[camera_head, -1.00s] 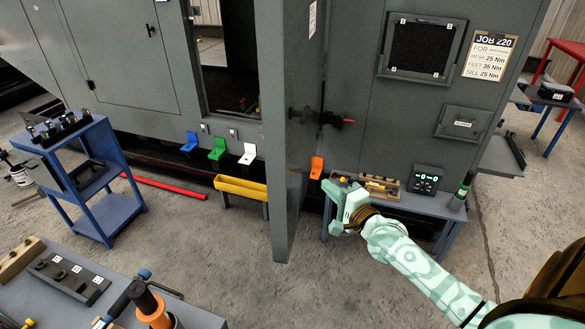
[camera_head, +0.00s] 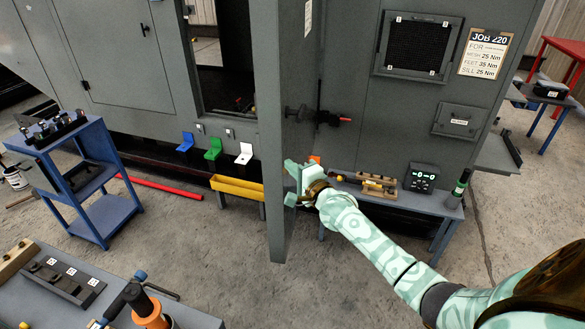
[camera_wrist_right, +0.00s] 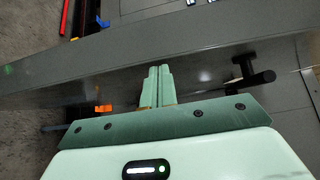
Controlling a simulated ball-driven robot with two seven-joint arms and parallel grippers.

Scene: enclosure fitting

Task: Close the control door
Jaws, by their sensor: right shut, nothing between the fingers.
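The tall grey door (camera_head: 273,150) stands open, swung out from the grey enclosure beside a dark doorway (camera_head: 220,60). A black handle (camera_head: 299,113) is on its right-hand face; a black handle also shows in the right wrist view (camera_wrist_right: 255,76). My right gripper (camera_head: 291,181) is at the lower part of that face, below the handle. In the right wrist view its fingers (camera_wrist_right: 157,72) are shut and empty, with their tips at the door face (camera_wrist_right: 90,65). I cannot tell whether they touch it. My left gripper is not in view.
A low bench (camera_head: 405,197) with blocks and a digital display (camera_head: 421,178) stands right of the door. A yellow tray (camera_head: 238,188) and a blue cart (camera_head: 104,215) are to the left. A worktable (camera_head: 195,318) with tools is at front left. Floor before the door is clear.

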